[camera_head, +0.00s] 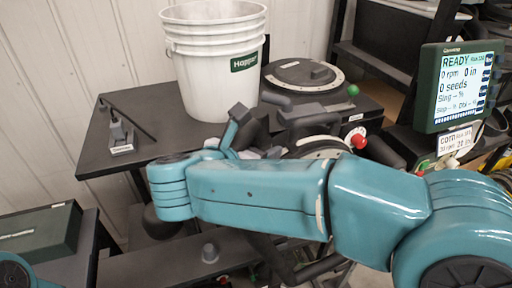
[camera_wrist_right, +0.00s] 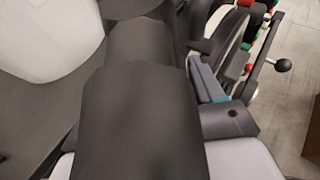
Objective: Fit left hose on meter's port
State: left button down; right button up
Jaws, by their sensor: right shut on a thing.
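My right gripper (camera_head: 243,136) is at the middle of the head view, beside the seed meter (camera_head: 322,147), whose pale disc edge shows behind my arm. It is shut on a dark grey, thick, round piece that looks like the hose (camera_wrist_right: 140,120). In the right wrist view this hose fills the middle and runs up the picture. My arm hides most of the meter in the head view. I cannot tell the port apart from the dark parts there, nor whether the hose touches it. My left gripper is not in view.
A white bucket (camera_head: 214,60) stands on the dark table (camera_head: 150,100), with a round-lidded unit (camera_head: 302,76) to its right. A red knob (camera_head: 359,140) is near my forearm. A monitor (camera_head: 460,85) reads READY at right. A green case (camera_head: 40,232) lies at lower left.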

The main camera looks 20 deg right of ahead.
jog(key=shift+f+b, duration=0.3)
jog(key=shift+b, duration=0.05)
jog(key=o, duration=1.3)
jog(key=shift+a, duration=0.1)
jog(key=b+v, duration=0.2)
jog(key=v, duration=1.4)
jog(key=shift+s+a, duration=0.1)
